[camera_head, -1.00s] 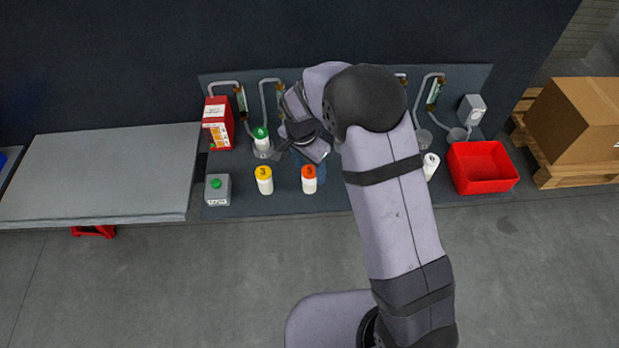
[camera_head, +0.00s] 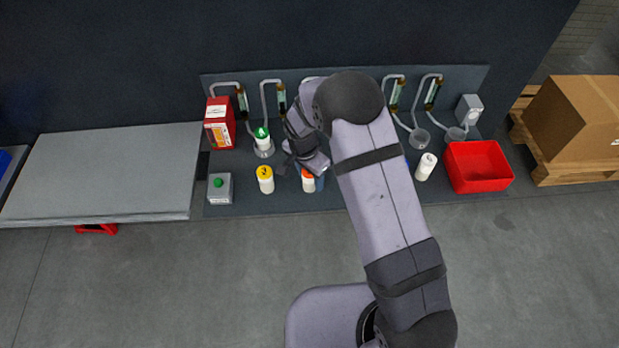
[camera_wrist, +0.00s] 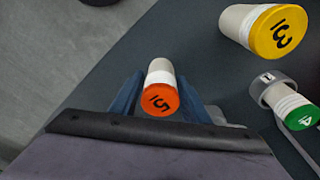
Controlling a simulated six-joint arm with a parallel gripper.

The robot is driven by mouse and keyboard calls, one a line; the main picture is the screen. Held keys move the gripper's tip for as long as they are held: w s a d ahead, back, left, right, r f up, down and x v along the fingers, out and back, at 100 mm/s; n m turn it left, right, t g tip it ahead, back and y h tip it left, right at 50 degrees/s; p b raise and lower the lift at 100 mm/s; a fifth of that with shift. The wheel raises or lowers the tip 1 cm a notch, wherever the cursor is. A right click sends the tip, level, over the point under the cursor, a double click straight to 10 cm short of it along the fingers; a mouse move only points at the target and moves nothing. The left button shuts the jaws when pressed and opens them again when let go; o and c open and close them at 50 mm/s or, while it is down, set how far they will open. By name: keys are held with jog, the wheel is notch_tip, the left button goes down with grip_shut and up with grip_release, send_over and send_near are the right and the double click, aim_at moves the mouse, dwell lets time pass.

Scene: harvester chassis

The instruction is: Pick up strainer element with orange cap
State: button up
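A yellow-capped element (camera_head: 265,180) stands to the left. A green-capped element (camera_head: 262,139) sits in a holder behind it. A grey box with a green button (camera_head: 219,188), a red box (camera_head: 219,124), a white cylinder (camera_head: 426,167) and a red bin (camera_head: 480,167) are also on the bench.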

jog(key=c, duration=0.7)
notch_tip(320, 180, up, 10)
jog(key=b, duration=0.3)
jog(key=shift+w+a+r, duration=0.1)
jog(key=shift+w+r, duration=0.1)
jog(key=shift+w, duration=0.3)
jog(key=shift+w+a+r+n+t+y+p, duration=0.15)
jog(key=shift+w+n+p, duration=0.95)
jog(key=shift+w, duration=1.3)
jog(key=shift+w+a+r+n+t+y+p, duration=0.15)
jog(key=shift+w+n+p, duration=0.95)
jog(key=shift+w, duration=1.25)
jog(key=shift+w+a+n+y+p, duration=0.15)
jog(key=shift+w+n+p, duration=0.9)
jog(key=shift+w, duration=1.35)
